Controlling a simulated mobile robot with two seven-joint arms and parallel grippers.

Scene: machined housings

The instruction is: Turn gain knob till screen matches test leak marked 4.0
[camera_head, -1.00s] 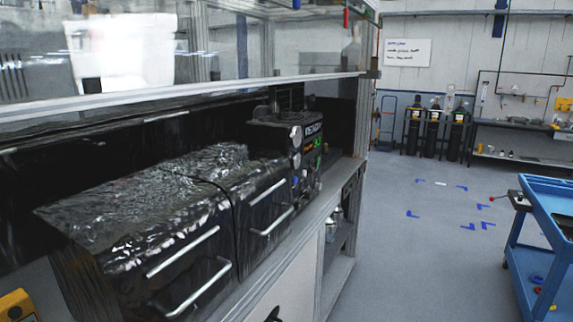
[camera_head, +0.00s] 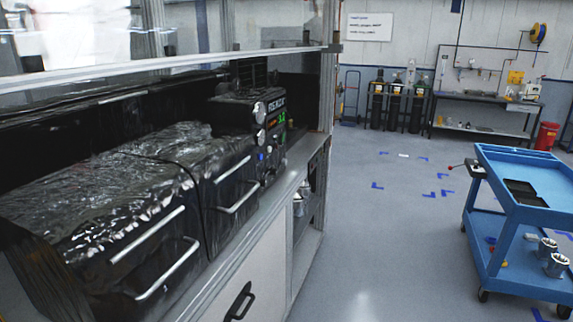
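A dark instrument (camera_head: 240,113) stands at the far end of the bench, behind a glass-fronted frame. Its front panel faces right and is seen at a steep angle. A small lit screen (camera_head: 281,118) with green digits shows on it, too small to read surely. Silver round knobs (camera_head: 260,109) sit on the panel's left side, one above another; I cannot tell which is the gain knob. A small blue part (camera_head: 261,157) sits lower on the panel. I cannot make out a test leak marked 4.0. Neither gripper is in view.
Black foil-wrapped chambers with silver handles (camera_head: 148,235) fill the near bench. A blue cart (camera_head: 508,229) with metal parts on its lower shelf stands at right. Gas cylinders (camera_head: 396,103) stand at the back wall. Floor between bench and cart is clear.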

